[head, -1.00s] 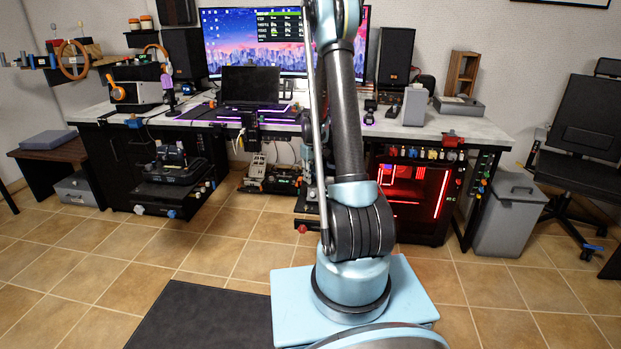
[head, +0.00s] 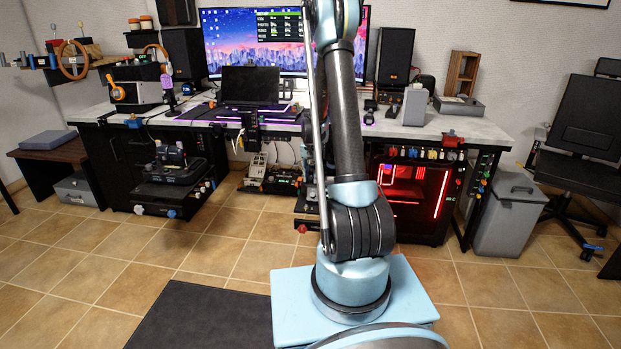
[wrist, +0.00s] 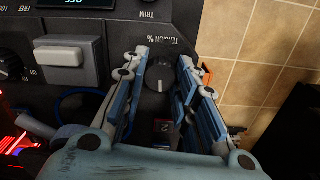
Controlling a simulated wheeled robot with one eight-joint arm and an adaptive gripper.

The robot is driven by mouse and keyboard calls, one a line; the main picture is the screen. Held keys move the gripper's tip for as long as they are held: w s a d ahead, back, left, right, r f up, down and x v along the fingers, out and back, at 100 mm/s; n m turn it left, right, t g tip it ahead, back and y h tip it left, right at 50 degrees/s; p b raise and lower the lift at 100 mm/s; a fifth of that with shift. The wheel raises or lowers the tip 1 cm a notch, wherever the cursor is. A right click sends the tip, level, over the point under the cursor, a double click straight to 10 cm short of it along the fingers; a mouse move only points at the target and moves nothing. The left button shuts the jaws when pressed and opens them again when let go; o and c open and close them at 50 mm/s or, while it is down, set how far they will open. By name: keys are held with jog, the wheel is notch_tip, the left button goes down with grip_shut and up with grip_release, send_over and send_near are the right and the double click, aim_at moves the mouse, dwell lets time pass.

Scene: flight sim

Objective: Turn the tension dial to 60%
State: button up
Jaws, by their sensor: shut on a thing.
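The tension dial (wrist: 160,75) is a dark round knob on a black panel in the wrist view. Its label "TENSION %" appears upside down just above it. A thin pale mark shows on the dial's lower part in the picture; the scale around it is not readable. My gripper (wrist: 162,68) has its blue-and-grey fingers on the left and right sides of the dial and is shut on it. In the head view my arm covers the gripper and the dial.
A pale rocker switch (wrist: 65,62) sits left of the dial, with a small display (wrist: 75,3) above it. A "TRIM" label (wrist: 150,14) is at the top. Tiled floor lies beyond the panel's right edge.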

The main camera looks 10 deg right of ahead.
aim_at(311, 177)
jog(key=m, duration=0.4)
jog(key=shift+w+m, duration=0.15)
jog(key=shift+m, duration=0.25)
dwell(0.4)
jog(key=o, duration=1)
jog(key=shift+o, duration=0.2)
jog(key=shift+r, duration=0.1)
notch_tip(311, 177, up, 12)
